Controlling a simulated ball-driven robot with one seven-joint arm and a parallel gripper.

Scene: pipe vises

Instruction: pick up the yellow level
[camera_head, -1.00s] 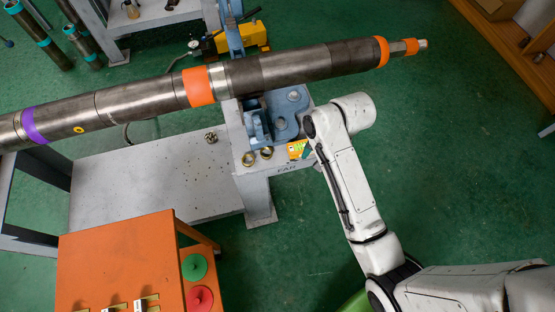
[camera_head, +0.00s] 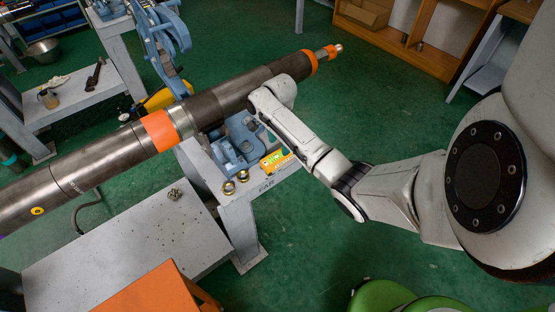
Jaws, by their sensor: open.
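The yellow level (camera_head: 273,161) is a small yellow-orange block with a bright green part. It lies on the grey bench end above the "FAR" lettering, beside the blue vise (camera_head: 236,146). My white arm reaches in from the right, and its bent forward part stands just right of the level and above it. My gripper is hidden behind the arm, so I cannot see its fingers or whether they touch the level.
A long dark pipe (camera_head: 98,165) with orange bands crosses above the bench. Two brass rings (camera_head: 229,187) lie left of the level. An orange cabinet (camera_head: 158,292) stands at the front, a wooden shelf (camera_head: 400,35) at the back right. Green floor right of the bench is open.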

